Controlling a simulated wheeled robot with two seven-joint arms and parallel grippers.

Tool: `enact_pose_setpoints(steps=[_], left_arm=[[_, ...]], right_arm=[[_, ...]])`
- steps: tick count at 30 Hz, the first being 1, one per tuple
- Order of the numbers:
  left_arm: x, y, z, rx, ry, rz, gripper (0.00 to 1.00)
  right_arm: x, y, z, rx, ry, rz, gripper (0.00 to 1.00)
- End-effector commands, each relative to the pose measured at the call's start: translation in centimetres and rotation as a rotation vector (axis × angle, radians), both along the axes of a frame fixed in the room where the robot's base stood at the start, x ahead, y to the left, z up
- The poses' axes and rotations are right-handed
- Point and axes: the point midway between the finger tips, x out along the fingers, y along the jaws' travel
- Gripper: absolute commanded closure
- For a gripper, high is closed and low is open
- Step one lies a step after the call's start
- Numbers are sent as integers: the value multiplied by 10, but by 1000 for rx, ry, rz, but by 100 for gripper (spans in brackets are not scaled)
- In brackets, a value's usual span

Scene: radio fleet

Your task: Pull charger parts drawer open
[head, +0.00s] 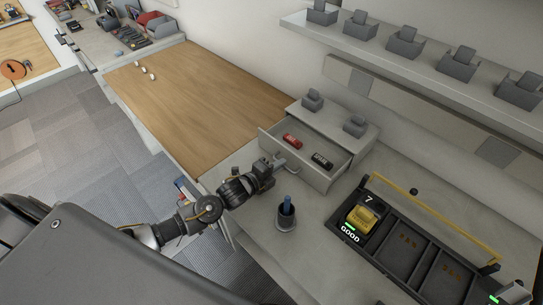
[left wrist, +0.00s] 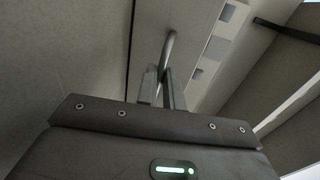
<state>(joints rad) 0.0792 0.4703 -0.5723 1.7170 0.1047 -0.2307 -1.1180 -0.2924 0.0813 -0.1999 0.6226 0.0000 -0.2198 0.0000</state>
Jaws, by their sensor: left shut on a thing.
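The charger parts drawer (head: 308,174) is pulled out from a small light grey cabinet (head: 335,127) on the counter. A red item (head: 292,141) and a black item (head: 321,159) with white lettering lie inside it. My left gripper (head: 279,163) is at the drawer's front face. In the left wrist view, the gripper's fingers (left wrist: 163,88) are shut on the curved metal drawer handle (left wrist: 170,48). In the head view the gripper hides the handle. My right gripper is not in view.
A dark charging rack (head: 410,245) with a yellow device (head: 364,216) is at the right. Two grey holders (head: 313,98) stand on the cabinet. The wooden counter top (head: 195,98) is mostly clear.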

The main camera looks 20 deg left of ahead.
Motion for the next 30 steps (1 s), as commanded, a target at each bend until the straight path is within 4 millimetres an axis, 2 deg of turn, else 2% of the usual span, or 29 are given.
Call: enact_pose_setpoints(steps=[8,9,14,23,26,30], left_arm=[[0,0,0,1,0,0,100],[0,1,0,0,0,1,89],[-1,1,0,0,-1,1,70],[-3,2,0,0,0,2,70],[-11,5,0,0,0,2,70],[-35,14,4,2,1,0,70]], right_arm=[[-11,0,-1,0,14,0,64],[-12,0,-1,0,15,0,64],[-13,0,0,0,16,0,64],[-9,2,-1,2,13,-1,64],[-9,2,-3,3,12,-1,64],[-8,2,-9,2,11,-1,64]])
